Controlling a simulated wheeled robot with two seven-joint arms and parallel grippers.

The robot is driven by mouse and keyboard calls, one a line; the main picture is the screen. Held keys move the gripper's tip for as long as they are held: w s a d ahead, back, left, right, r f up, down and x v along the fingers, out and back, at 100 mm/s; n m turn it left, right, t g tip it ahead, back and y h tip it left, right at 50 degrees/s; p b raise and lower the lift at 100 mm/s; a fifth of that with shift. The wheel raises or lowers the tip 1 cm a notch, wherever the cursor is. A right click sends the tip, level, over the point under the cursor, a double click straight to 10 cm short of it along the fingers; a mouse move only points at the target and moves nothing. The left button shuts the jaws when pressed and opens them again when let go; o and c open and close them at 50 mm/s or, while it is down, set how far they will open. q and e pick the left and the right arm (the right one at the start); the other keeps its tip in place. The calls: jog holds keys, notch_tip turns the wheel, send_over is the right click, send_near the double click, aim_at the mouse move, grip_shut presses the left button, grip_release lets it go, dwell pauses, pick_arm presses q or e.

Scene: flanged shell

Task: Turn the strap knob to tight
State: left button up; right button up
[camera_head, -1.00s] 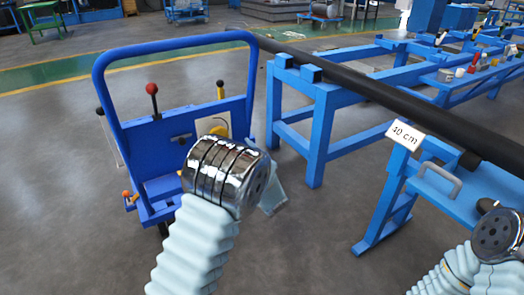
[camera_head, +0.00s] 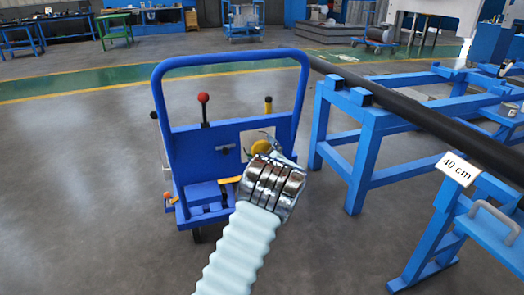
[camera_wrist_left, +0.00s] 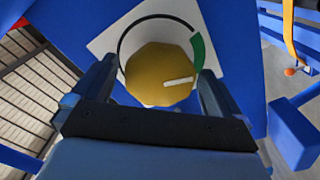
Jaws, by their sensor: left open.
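The strap knob (camera_wrist_left: 158,75) is yellow and many-sided, with a white pointer line. It sits on a white dial plate (camera_wrist_left: 110,42) with a black arc and a green band (camera_wrist_left: 198,52). In the left wrist view the pointer points right, toward the lower end of the green band. My left gripper (camera_wrist_left: 159,70) is open, with one finger on each side of the knob; I cannot tell whether they touch it. In the head view the knob (camera_head: 260,147) shows just beyond my left wrist, which partly hides the dial. My right gripper is out of view.
The floor left is clear.

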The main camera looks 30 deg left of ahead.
pick_arm(q)
jog(key=shift+w+a, duration=0.2)
jog(key=shift+a, duration=0.05)
jog(key=c, duration=1)
jog(key=shift+m, duration=0.4)
jog(key=o, duration=1)
jog(key=b+v, duration=0.1)
jog(key=v, duration=1.2)
jog(key=shift+s+d, duration=0.25)
jog(key=shift+s, duration=0.05)
